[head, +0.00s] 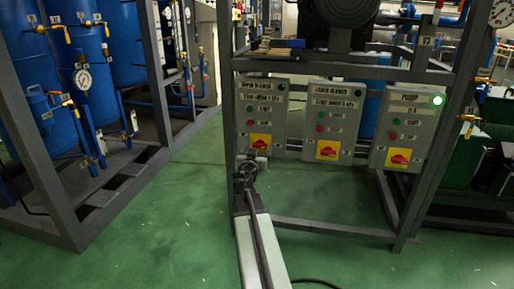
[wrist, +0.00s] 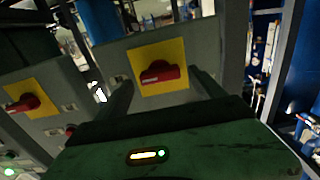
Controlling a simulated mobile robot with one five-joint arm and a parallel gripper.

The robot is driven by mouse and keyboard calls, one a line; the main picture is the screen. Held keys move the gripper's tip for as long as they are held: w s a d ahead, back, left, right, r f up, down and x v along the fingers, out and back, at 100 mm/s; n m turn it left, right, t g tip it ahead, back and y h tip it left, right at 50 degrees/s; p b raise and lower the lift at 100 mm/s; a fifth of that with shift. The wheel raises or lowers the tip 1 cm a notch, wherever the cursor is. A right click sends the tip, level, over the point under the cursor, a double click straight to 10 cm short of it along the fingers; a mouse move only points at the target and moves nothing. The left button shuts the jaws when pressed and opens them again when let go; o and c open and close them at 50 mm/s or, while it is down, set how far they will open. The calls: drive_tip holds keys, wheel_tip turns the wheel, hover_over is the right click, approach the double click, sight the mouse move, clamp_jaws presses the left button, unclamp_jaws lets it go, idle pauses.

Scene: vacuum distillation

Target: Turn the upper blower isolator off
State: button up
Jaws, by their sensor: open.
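The left grey control panel (head: 262,103) has a red rotary isolator handle (head: 259,144) on a yellow plate low on its front. Its label is too small to read with certainty. My gripper (head: 247,167) is just in front of this isolator and partly covers it. In the wrist view, the red handle (wrist: 160,73) lies roughly crosswise on its yellow plate (wrist: 172,52). The open fingers of my gripper (wrist: 162,79) stand on either side of the handle, with visible gaps. I cannot tell how close the fingertips are to the panel face.
A middle panel (head: 331,110) and a right panel (head: 407,120) have similar red isolators. Grey frame posts (head: 229,130) border the panels. Blue tanks (head: 90,45) stand at left. Green floor (head: 150,220) is clear in front.

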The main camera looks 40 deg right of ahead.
drive_tip(key=shift+w+d, duration=0.35)
drive_tip(key=shift+d, duration=0.25)
drive_tip(key=shift+c, duration=0.4)
drive_tip(key=c, duration=1)
drive_tip(key=shift+a, duration=0.2)
drive_tip(key=shift+c, duration=1.4)
drive_tip(key=shift+d, duration=0.1)
